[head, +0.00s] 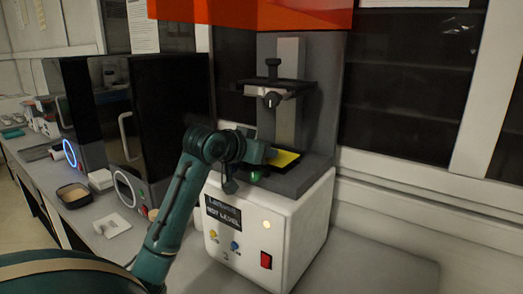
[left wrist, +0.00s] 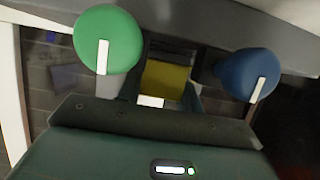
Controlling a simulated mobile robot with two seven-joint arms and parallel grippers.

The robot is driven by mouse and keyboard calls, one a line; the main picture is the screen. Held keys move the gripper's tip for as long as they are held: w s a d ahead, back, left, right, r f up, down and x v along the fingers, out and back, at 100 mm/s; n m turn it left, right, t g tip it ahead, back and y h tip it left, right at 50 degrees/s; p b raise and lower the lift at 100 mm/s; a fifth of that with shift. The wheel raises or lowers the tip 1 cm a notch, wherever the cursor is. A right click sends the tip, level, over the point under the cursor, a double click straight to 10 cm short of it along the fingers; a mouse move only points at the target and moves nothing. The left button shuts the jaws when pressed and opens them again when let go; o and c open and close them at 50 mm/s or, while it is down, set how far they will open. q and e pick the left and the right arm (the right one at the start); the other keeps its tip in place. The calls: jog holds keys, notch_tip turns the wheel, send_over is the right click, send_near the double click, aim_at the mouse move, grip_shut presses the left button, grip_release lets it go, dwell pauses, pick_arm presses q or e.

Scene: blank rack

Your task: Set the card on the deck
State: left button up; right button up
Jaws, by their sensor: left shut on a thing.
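The yellow card (head: 284,158) lies flat or nearly flat over the dark grey deck (head: 314,165) of the white machine. I cannot tell whether it touches the deck. My left gripper (head: 268,155) reaches in from the left and is shut on the card's near end. In the left wrist view the card (left wrist: 166,82) shows between the fingers, with a small white patch at its near edge. The fingertips are partly hidden there. My right gripper is not in view.
An upright grey column with a dark bracket and knob (head: 272,99) stands over the deck, under an orange hood (head: 260,14). The machine's white base (head: 285,230) has buttons and a red switch. Black box-shaped machines (head: 165,120) stand at left. The counter at right is clear.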

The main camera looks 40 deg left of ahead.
pick_arm(q)
jog(key=shift+f+b, duration=0.4)
jog(key=shift+f, duration=0.35)
dwell(0.5)
jog(key=o, duration=1.1)
jog(key=v, duration=1.3)
jog(key=shift+b, duration=0.3)
